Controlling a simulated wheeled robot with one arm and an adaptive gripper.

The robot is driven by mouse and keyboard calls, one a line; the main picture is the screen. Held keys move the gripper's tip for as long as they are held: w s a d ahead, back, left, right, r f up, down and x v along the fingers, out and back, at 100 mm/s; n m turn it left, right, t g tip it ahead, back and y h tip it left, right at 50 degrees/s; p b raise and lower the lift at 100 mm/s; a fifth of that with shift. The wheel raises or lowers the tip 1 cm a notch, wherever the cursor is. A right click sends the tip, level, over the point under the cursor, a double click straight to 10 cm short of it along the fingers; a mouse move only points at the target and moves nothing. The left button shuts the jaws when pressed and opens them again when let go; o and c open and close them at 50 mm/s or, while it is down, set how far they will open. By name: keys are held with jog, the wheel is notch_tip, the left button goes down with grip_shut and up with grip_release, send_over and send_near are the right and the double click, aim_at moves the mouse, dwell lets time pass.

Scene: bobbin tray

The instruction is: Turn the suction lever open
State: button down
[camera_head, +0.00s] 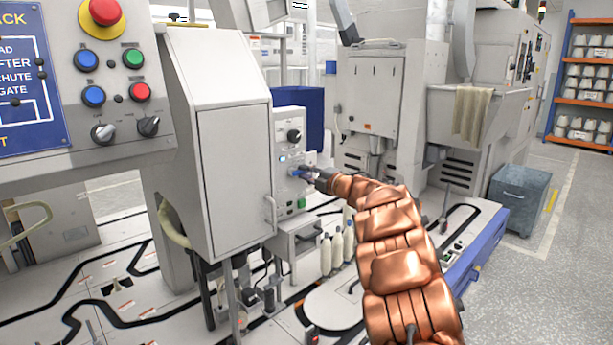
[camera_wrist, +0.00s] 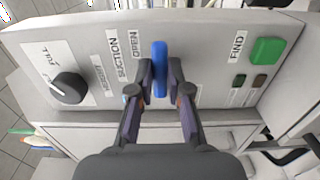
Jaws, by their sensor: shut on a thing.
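The suction lever is a blue handle (camera_wrist: 160,62) on the grey control panel (camera_wrist: 205,50). In the wrist view it stands upright, across the panel's long side, just right of the SUCTION and OPEN labels. My gripper (camera_wrist: 161,88) has one dark finger on each side of the lever and is shut on it. The fingers cover part of the lever's lower end. In the head view my gripper (camera_head: 306,174) reaches the panel from the right, with a bit of the blue lever (camera_head: 295,172) at its tips.
A black knob (camera_wrist: 69,88) with a FULL label lies left of the lever in the wrist view. A green FIND button (camera_wrist: 268,51) lies to the right. In the head view a grey cabinet (camera_head: 232,165) stands left of the panel, and pale bobbins (camera_head: 337,248) stand below.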

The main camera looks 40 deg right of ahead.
jog(key=c, duration=1.1)
grip_release()
jog(key=s, duration=0.4)
jog(key=s+d, duration=0.1)
jog(key=s, duration=0.7)
jog(key=shift+d, duration=0.4)
